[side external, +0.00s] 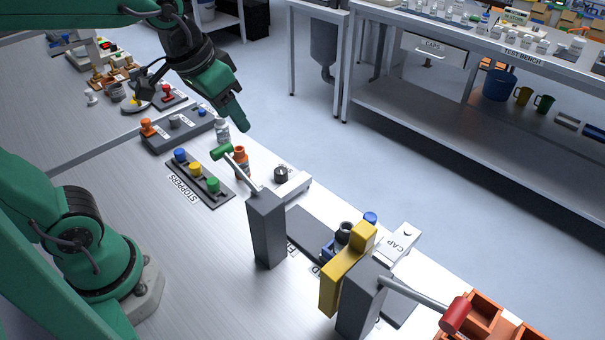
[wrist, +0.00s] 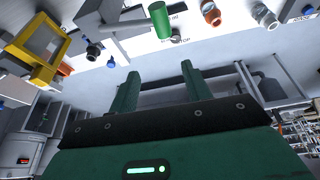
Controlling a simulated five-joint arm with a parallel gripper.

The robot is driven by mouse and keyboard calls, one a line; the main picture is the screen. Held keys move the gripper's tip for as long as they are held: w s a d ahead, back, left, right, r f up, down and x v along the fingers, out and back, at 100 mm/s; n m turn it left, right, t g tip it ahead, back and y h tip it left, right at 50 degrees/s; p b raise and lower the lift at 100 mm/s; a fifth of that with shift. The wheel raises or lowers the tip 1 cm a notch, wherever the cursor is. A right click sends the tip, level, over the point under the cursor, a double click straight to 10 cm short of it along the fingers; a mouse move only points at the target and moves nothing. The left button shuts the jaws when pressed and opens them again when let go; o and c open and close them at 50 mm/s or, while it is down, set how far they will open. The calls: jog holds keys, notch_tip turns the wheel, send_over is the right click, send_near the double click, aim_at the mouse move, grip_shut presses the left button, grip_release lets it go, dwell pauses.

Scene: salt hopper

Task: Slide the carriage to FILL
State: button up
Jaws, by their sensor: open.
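The track (side external: 310,232) is a dark strip between two grey posts, with a partly hidden label that seems to read FILL beside its left part. The yellow part also shows as a frame in the wrist view (wrist: 36,48). My gripper (side external: 240,124) is high at the back left, well away from the track. In the wrist view its fingers (wrist: 158,82) are apart with nothing between them.
A green-handled lever (side external: 221,152) rises from the left post and a red-handled lever (side external: 455,314) reaches right from the other. The stoppers rack (side external: 200,180), an orange-capped bottle (side external: 241,160) and a white CAP block (side external: 401,240) stand nearby. Bare bench lies in front.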

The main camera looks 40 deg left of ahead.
jog(key=w+d+g, duration=0.1)
jog(key=w+d, duration=0.4)
jog(key=w, duration=0.1)
jog(key=m+g, duration=0.2)
jog(key=g, duration=0.1)
send_near(370, 216)
jog(key=shift+f+y, duration=0.1)
jog(key=shift+y, duration=0.2)
jog(key=shift+w+d+f, duration=0.1)
jog(key=shift+d+f, duration=0.2)
jog(key=shift+d, duration=0.05)
jog(key=shift+f, duration=0.1)
jog(key=shift+f, duration=3.8)
jog(key=shift+a, duration=0.15)
grip_shut()
